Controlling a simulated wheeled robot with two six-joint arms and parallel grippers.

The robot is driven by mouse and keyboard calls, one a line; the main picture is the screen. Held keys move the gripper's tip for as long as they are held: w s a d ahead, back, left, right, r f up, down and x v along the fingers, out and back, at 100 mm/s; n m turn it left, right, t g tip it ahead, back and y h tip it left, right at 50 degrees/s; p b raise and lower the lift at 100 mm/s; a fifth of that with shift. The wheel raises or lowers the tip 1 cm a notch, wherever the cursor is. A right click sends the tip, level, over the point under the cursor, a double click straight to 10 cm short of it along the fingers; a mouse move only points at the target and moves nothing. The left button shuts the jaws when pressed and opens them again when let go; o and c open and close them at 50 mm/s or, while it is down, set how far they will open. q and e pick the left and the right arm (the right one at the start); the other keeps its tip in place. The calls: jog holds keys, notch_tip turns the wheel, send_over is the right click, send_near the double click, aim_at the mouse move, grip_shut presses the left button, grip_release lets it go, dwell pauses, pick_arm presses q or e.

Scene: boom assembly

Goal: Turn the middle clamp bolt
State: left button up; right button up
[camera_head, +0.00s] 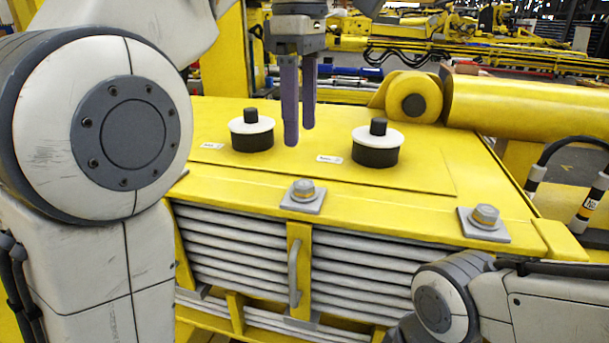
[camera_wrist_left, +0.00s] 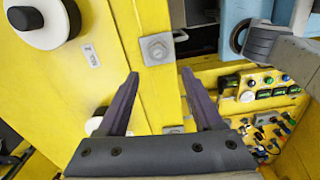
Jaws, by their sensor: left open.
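In the head view a grey hex clamp bolt (camera_head: 303,193) sits on a square plate at the front edge of the yellow housing, near picture centre. Another clamp bolt (camera_head: 485,216) is at the right corner. My left gripper (camera_head: 300,135) points down, open and empty, above the housing and apart from both bolts. In the left wrist view a bolt on its plate (camera_wrist_left: 157,48) lies just beyond the open fingertips (camera_wrist_left: 159,75); I cannot tell which bolt it is. A second grey plate (camera_wrist_left: 173,130) shows between the fingers. My right gripper is not in view.
Two round white-and-black caps, a left one (camera_head: 252,132) and a right one (camera_head: 377,145), rise from the yellow top (camera_head: 320,125). A handle (camera_head: 294,270) stands on the slatted front. A control panel (camera_wrist_left: 262,115) shows in the wrist view. A thick yellow cylinder (camera_head: 530,105) is behind right.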

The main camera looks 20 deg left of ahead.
aim_at(305, 183)
pick_arm(q)
jog(key=f, duration=0.6)
jog(key=f+b, duration=0.1)
jog(key=f, duration=0.2)
jog(key=shift+w+d, duration=0.15)
jog(key=shift+d, duration=0.15)
grip_shut()
